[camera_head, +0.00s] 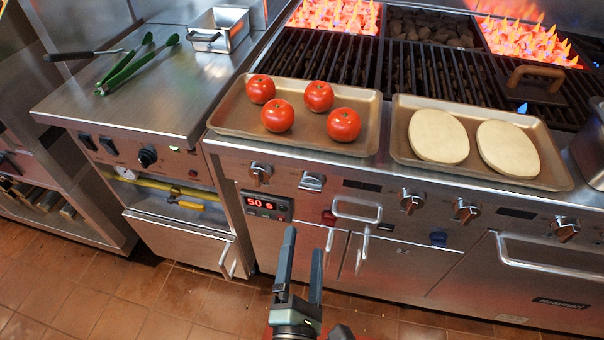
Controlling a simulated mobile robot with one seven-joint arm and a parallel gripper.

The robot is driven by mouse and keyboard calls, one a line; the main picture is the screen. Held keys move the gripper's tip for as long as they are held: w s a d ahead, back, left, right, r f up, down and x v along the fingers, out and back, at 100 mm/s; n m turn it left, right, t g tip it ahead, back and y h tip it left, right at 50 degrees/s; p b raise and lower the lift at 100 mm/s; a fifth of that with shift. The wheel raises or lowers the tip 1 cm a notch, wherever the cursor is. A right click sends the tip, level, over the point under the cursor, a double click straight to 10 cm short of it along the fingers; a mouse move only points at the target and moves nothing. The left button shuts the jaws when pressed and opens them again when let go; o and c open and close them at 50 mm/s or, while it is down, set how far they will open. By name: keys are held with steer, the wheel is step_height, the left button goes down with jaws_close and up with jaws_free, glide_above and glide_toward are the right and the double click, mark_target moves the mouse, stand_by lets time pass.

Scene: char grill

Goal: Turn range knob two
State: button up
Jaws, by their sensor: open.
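The range front carries a row of silver knobs. From the left, the first knob (260,172) and the second knob (312,181) sit below the tomato tray. A third knob (410,201) and more knobs (466,210) follow to the right. No number labels are readable, so I cannot tell for certain which is knob two. My gripper (304,242) is open and empty, its two fingers pointing up in the picture. It appears in front of the range, below the second knob in the picture and apart from it.
A tray (222,118) with several tomatoes and a tray (400,150) with two pale ovals sit along the front ledge. Flames (340,14) burn behind the grates. Door handles (357,209), a red knob (328,217) and a display (266,205) are near. The tiled floor in front is clear.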

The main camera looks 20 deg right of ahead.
mark_target(312, 191)
steer(key=p+x, duration=0.1)
steer(key=x, duration=1.1)
steer(key=shift+w+d, duration=0.2)
steer(key=shift+w, duration=0.15)
steer(key=shift+c, duration=0.2)
steer(key=c, duration=1.3)
